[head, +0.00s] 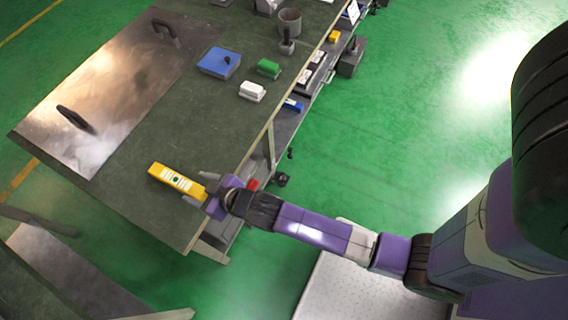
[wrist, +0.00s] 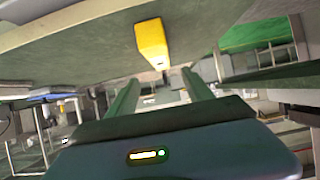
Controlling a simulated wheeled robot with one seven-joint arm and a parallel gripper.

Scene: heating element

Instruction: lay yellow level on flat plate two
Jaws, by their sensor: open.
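The yellow level (head: 177,181) lies on the dark green table near its front corner. In the wrist view the level (wrist: 152,43) is ahead of my fingers, its near end in line with the gap between them. My gripper (head: 209,189) is open at the level's right end; the wrist view shows the two fingers (wrist: 161,75) apart with nothing clearly between them. A flat metal plate (head: 118,82) with two black handles lies on the table's left side. Another bare metal plate (head: 62,262) shows at lower left. I cannot tell which is plate two.
A blue box (head: 218,62), a green block (head: 269,68) and a white block (head: 252,91) sit farther up the table. A grey cup (head: 290,20) stands at the back. The table (head: 135,195) is clear around the level. Open green floor lies to the right.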

